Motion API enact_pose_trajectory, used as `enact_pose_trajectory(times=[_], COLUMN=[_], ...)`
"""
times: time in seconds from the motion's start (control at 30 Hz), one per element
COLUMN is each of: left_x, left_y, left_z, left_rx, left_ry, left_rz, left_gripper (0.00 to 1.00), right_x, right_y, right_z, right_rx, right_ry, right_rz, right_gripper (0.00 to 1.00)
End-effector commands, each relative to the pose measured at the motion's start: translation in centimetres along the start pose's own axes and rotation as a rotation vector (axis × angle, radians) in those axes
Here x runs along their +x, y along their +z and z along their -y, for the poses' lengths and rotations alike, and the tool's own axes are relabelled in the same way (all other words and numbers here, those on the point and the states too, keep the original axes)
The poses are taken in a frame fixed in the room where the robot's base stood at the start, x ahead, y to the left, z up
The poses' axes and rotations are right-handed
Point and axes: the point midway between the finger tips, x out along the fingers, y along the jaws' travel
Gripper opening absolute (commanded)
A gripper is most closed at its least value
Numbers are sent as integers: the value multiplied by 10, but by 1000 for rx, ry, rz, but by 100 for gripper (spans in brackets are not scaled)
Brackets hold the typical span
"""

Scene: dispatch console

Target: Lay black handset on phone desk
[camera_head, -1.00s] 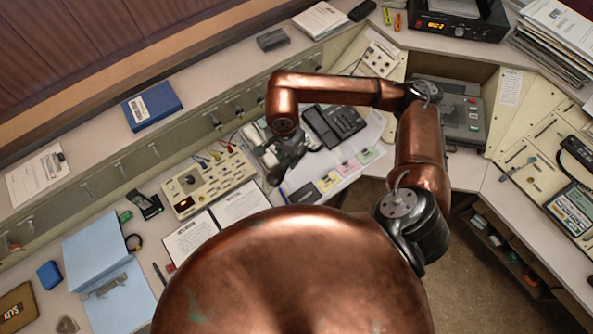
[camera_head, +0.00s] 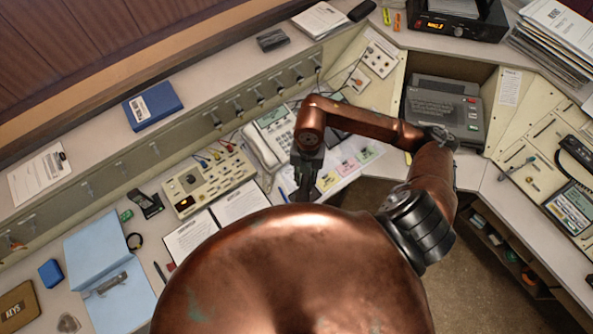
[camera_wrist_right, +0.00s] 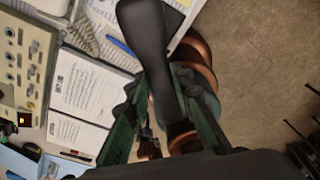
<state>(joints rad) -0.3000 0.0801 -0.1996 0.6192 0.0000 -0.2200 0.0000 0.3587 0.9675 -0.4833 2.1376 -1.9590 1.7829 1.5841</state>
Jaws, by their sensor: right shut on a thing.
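The black handset (camera_wrist_right: 150,35) is between the green-sided fingers of my right gripper (camera_wrist_right: 155,105) in the right wrist view. The gripper is shut on it, and its long dark body reaches past the fingertips to the top edge. In the head view my right gripper (camera_head: 301,186) points down near the desk's front edge, beside the open binder; I cannot clearly tell the handset from the dark fingers there. The desk (camera_head: 105,205) runs along the left and back. A pale desk phone (camera_head: 268,140) stands on it, behind and left of the gripper. My left gripper is not in view.
An open binder (camera_head: 238,205), a beige switch panel (camera_head: 207,182) and a sheet with coloured notes (camera_head: 350,158) lie near the gripper. A grey machine (camera_head: 443,108) stands in the back corner. The wrist view shows open floor (camera_wrist_right: 265,60) at right.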

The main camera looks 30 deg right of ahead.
Motion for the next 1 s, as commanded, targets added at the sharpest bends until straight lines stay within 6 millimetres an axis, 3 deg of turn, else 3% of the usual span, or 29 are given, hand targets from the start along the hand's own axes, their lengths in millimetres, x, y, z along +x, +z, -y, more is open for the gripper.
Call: enact_pose_trajectory(times=[0.2, 0.4, 0.57, 0.9, 1.0], left_x=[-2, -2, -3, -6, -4], left_y=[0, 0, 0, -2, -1], left_z=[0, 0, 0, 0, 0], left_rx=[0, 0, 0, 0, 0], left_ry=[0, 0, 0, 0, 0], left_rz=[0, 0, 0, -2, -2], left_gripper=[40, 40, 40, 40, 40], right_x=[10, 14, 19, 44, 64], right_y=[-5, -6, 8, 80, 95], right_z=[17, 23, 16, -23, -30], right_rx=[510, 746, 791, 790, 789], right_ry=[71, 108, 116, 116, 113], right_rz=[-19, -24, -25, -26, -28], right_gripper=[0, 0, 0, 0, 0])
